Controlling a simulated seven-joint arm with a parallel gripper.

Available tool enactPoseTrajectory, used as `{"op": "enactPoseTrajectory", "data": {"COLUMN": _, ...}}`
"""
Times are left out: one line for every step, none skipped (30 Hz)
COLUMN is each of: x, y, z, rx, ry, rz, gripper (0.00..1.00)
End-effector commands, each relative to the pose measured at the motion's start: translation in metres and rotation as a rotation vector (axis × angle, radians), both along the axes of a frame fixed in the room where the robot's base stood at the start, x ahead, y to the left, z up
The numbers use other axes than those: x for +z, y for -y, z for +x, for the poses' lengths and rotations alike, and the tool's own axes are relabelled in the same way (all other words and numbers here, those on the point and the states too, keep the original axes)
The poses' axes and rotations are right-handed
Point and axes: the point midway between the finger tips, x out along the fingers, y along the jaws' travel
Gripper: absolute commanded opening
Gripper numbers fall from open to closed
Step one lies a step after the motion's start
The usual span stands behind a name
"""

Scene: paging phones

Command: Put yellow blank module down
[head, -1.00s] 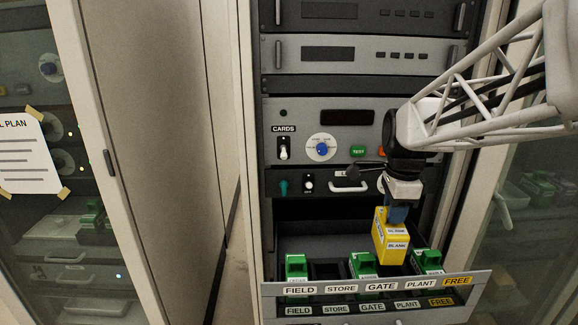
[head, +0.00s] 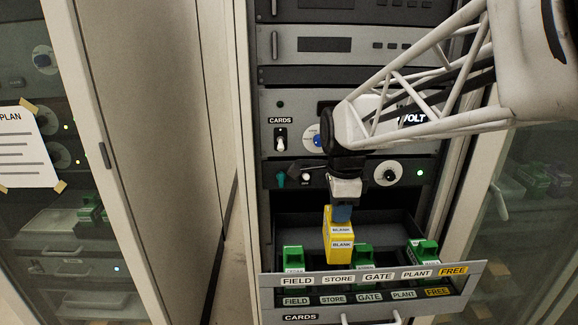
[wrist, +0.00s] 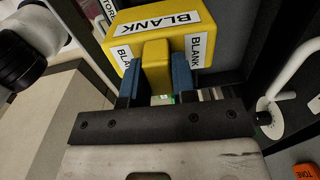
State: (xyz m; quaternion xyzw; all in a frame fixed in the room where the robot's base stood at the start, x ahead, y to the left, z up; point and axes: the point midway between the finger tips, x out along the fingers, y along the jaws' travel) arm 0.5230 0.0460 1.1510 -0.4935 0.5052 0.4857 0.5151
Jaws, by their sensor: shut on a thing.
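The yellow module (head: 339,246), marked BLANK, hangs upright over the open drawer, above the STORE place between two green modules. My gripper (head: 341,214) is shut on its top. In the wrist view the blue fingers (wrist: 157,80) clasp the raised grip of the yellow module (wrist: 165,38). The drawer front (head: 462,285) carries the labels FIELD, STORE, GATE, PLANT and FREE. Green modules stand at FIELD (head: 293,259), GATE (head: 364,256) and near PLANT (head: 422,254).
The rack panel with the CARDS switch (head: 281,140) and a blue knob, partly covered by my arm, stands above the drawer. Glass cabinets flank the rack on both sides. In the wrist view a white handle (wrist: 290,80) and an orange TONE button (wrist: 306,171) lie at the right.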

Motion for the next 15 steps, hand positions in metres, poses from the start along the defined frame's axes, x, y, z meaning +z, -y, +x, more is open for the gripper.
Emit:
{"op": "enactPoseTrajectory", "data": {"x": -0.003, "y": -0.005, "z": -0.001, "rx": 0.012, "ry": -0.005, "rz": 0.0, "gripper": 0.0}}
{"op": "enactPoseTrajectory", "data": {"x": -0.005, "y": -0.007, "z": -0.002, "rx": 0.018, "ry": -0.007, "rz": -0.001, "gripper": 0.0}}
{"op": "enactPoseTrajectory", "data": {"x": -0.007, "y": -0.01, "z": -0.002, "rx": 0.024, "ry": -0.01, "rz": -0.001, "gripper": 0.0}}
{"op": "enactPoseTrajectory", "data": {"x": -0.009, "y": -0.011, "z": -0.003, "rx": 0.028, "ry": -0.012, "rz": -0.001, "gripper": 0.0}}
{"op": "enactPoseTrajectory", "data": {"x": -0.01, "y": -0.012, "z": -0.003, "rx": 0.032, "ry": -0.014, "rz": -0.002, "gripper": 0.0}}
{"op": "enactPoseTrajectory", "data": {"x": -0.011, "y": -0.014, "z": -0.004, "rx": 0.035, "ry": -0.016, "rz": -0.002, "gripper": 0.0}}
{"op": "enactPoseTrajectory", "data": {"x": -0.012, "y": -0.014, "z": -0.004, "rx": 0.037, "ry": -0.016, "rz": -0.002, "gripper": 0.0}}
{"op": "enactPoseTrajectory", "data": {"x": -0.012, "y": -0.015, "z": -0.004, "rx": 0.039, "ry": -0.017, "rz": -0.002, "gripper": 0.0}}
{"op": "enactPoseTrajectory", "data": {"x": -0.013, "y": -0.015, "z": -0.004, "rx": 0.04, "ry": -0.018, "rz": -0.002, "gripper": 0.0}}
{"op": "enactPoseTrajectory", "data": {"x": -0.013, "y": -0.016, "z": -0.004, "rx": 0.041, "ry": -0.018, "rz": -0.002, "gripper": 0.0}}
{"op": "enactPoseTrajectory", "data": {"x": -0.013, "y": -0.016, "z": -0.005, "rx": 0.041, "ry": -0.018, "rz": -0.002, "gripper": 0.0}}
{"op": "enactPoseTrajectory", "data": {"x": -0.013, "y": -0.016, "z": -0.005, "rx": 0.041, "ry": -0.018, "rz": -0.002, "gripper": 0.0}}
{"op": "enactPoseTrajectory", "data": {"x": -0.013, "y": -0.016, "z": -0.005, "rx": 0.041, "ry": -0.018, "rz": -0.002, "gripper": 0.0}}
{"op": "enactPoseTrajectory", "data": {"x": -0.013, "y": -0.016, "z": -0.004, "rx": 0.041, "ry": -0.018, "rz": -0.002, "gripper": 0.0}}
{"op": "enactPoseTrajectory", "data": {"x": -0.013, "y": -0.016, "z": -0.004, "rx": 0.041, "ry": -0.018, "rz": -0.002, "gripper": 0.0}}
